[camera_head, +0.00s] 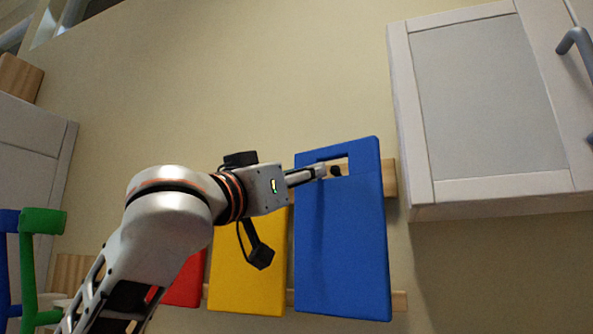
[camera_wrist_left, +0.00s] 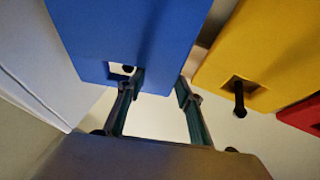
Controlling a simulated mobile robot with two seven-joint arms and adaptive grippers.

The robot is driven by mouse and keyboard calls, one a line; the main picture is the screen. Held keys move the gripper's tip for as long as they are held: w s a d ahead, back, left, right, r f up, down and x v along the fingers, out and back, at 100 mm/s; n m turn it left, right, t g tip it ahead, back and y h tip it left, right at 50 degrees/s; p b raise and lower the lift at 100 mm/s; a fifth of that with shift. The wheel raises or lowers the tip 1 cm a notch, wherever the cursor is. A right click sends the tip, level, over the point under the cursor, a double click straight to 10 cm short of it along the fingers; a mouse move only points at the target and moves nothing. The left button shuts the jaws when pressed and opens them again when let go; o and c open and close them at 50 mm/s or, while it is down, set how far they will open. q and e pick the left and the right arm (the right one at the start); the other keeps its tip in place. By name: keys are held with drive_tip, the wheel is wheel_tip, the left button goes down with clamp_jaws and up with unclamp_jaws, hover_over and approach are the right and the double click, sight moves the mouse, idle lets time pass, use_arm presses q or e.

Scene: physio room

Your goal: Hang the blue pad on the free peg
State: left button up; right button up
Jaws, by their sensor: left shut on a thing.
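The blue pad (camera_head: 343,240) hangs upright in front of the wall rack, right of the yellow pad, with a slot near its top. My left gripper (camera_head: 322,172) is shut on the strip between the slot and the pad's left edge. In the left wrist view my left gripper (camera_wrist_left: 159,81) has one finger at the slot and one outside the edge of the blue pad (camera_wrist_left: 125,30). A dark peg end (camera_wrist_left: 128,68) shows in the slot there. I cannot tell whether the pad rests on it. My right gripper is not in view.
The yellow pad (camera_head: 247,270) hangs on a black peg (camera_wrist_left: 239,98), close beside the blue pad. A red pad (camera_head: 186,282) is further left, partly behind my arm. A wall cabinet (camera_head: 490,110) stands close on the right. The wall above is clear.

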use_arm(q)
drive_tip(key=shift+w+d+p, duration=0.2)
drive_tip(key=shift+w+d, duration=0.05)
drive_tip(key=shift+w, duration=0.6)
drive_tip(key=shift+w+d+p, duration=0.15)
drive_tip(key=shift+w+d, duration=0.1)
drive_tip(key=shift+w, duration=0.55)
drive_tip(key=shift+c, duration=0.4)
drive_tip(key=shift+w+d+f, duration=0.1)
drive_tip(key=shift+w+f, duration=0.2)
drive_tip(key=shift+w, duration=0.05)
drive_tip(key=shift+c, duration=0.6)
drive_tip(key=shift+w+f, duration=0.2)
drive_tip(key=shift+f, duration=0.15)
drive_tip(key=shift+d+f, duration=0.1)
drive_tip(key=shift+f, duration=0.05)
drive_tip(key=o, duration=1.4)
drive_tip(key=shift+w, duration=0.1)
drive_tip(key=shift+o, duration=0.2)
drive_tip(key=shift+w, duration=0.25)
drive_tip(key=shift+d, duration=0.1)
drive_tip(key=shift+s, duration=0.15)
